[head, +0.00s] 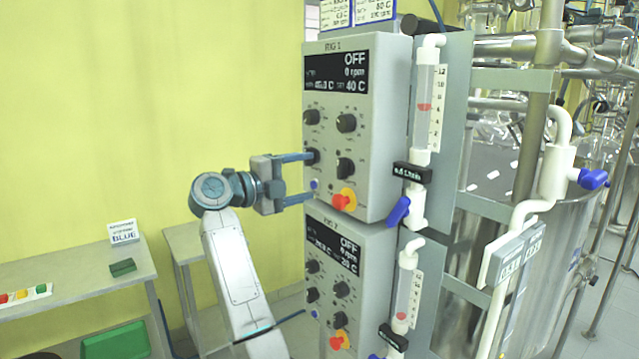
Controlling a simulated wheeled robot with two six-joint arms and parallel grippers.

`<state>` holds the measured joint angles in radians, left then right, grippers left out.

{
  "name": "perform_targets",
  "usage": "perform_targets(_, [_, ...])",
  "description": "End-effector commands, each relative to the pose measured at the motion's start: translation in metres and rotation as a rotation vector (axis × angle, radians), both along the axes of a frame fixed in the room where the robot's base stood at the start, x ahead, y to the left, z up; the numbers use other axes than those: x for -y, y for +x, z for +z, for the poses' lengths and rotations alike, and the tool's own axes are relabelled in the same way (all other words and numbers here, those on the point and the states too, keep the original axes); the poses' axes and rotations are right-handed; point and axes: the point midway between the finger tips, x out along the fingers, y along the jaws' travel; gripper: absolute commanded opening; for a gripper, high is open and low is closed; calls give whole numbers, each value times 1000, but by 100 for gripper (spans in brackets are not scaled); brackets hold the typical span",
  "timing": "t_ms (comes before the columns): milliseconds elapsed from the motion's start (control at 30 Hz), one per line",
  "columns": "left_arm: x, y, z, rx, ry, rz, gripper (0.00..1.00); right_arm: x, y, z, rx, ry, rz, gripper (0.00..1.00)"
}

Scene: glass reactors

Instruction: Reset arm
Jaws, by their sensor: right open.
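My right gripper (297,178) is in front of the left edge of the upper control box (385,70), marked RIG 1. Its two fingers are spread apart, one above the other, and reach toward the box's lower left. A black knob (312,157) is by the upper finger and a blue button (314,184) lies between the fingers. I cannot tell whether the upper finger touches the knob. The box's display (337,73) reads OFF, 0 rpm. My right arm rises from the bottom of the view. My left gripper is not in view.
A second control box (368,270) sits below, also reading OFF. Flowmeters (427,108) with blue valves stand to the right, beside a metal frame and glass reactors. A bench (75,280) with a sign (123,232) stands at left, with a green bin (115,341) below.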

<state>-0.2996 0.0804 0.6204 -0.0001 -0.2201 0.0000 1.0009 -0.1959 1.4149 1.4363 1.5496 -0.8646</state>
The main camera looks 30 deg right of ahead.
Motion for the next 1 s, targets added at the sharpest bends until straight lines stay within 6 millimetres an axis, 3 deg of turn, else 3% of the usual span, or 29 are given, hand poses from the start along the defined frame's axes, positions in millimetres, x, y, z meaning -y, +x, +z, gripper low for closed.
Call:
perform_targets(200, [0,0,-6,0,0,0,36,-14,-1,1,1,-1,0,69])
perform_targets(733, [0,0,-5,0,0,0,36,-13,2,-6,-13,-23,-1,69])
perform_targets(867, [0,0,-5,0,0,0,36,-10,20,-45,-91,-163,12,69])
perform_targets(967, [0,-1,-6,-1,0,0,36,-11,43,-103,-207,-359,69,69])
perform_targets(1000, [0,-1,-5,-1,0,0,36,-14,53,-133,-265,-443,111,69])
